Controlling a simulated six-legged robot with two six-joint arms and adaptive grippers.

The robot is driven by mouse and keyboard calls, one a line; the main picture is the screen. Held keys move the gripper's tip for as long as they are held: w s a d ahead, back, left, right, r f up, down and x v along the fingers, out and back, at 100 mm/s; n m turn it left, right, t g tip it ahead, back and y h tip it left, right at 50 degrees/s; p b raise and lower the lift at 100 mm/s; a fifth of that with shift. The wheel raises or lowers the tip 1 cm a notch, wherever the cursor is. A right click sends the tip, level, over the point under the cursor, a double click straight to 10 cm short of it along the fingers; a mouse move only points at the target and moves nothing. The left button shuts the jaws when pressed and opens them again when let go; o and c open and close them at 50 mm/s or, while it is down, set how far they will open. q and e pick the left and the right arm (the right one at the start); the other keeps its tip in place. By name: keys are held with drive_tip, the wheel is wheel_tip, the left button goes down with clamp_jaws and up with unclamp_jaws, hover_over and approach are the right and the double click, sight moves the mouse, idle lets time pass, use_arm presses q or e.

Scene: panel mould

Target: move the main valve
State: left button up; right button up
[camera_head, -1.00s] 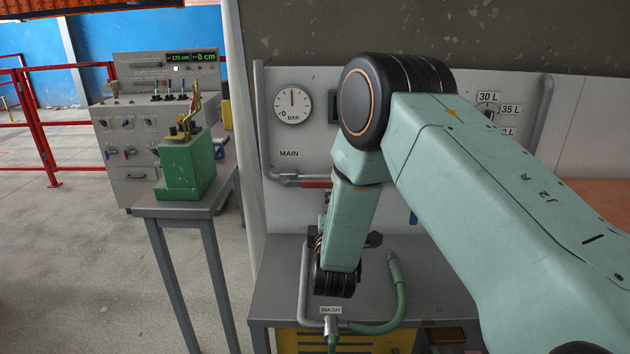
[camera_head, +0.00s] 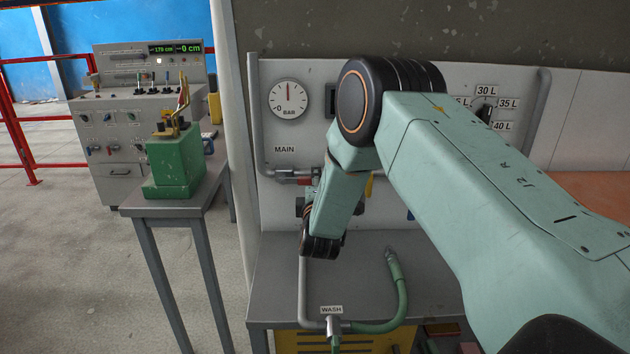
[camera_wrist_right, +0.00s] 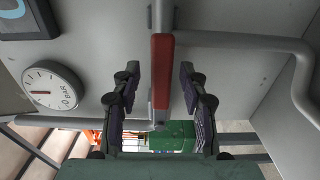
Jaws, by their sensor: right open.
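The main valve shows in the head view as a short red handle (camera_head: 304,182) on a grey pipe just below the MAIN label (camera_head: 285,149). In the right wrist view the red handle (camera_wrist_right: 161,70) runs upright in the picture along the grey pipe. My right gripper (camera_wrist_right: 160,82) is open, with one dark finger on each side of the handle and visible gaps between. I cannot tell how deep the handle lies between the fingers. In the head view my right forearm and wrist (camera_head: 322,243) hide most of the gripper. My left gripper is not in view.
A pressure gauge (camera_head: 288,99) is above the valve. A bent grey pipe (camera_wrist_right: 245,43) runs beside the gripper. Below are a grey bench (camera_head: 275,290) and a green hose (camera_head: 398,290). A green box (camera_head: 175,165) stands on a side table; open floor lies left.

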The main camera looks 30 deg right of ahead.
drive_tip(key=shift+w+d, duration=0.25)
drive_tip(key=shift+d+f, duration=0.1)
drive_tip(key=shift+d, duration=0.35)
drive_tip(key=shift+w+a, duration=0.1)
drive_tip(key=shift+a, duration=0.3)
drive_tip(key=shift+c, duration=1.4)
drive_tip(key=shift+d, duration=0.3)
drive_tip(key=c, duration=0.4)
drive_tip(key=shift+a, duration=0.1)
clamp_jaws()
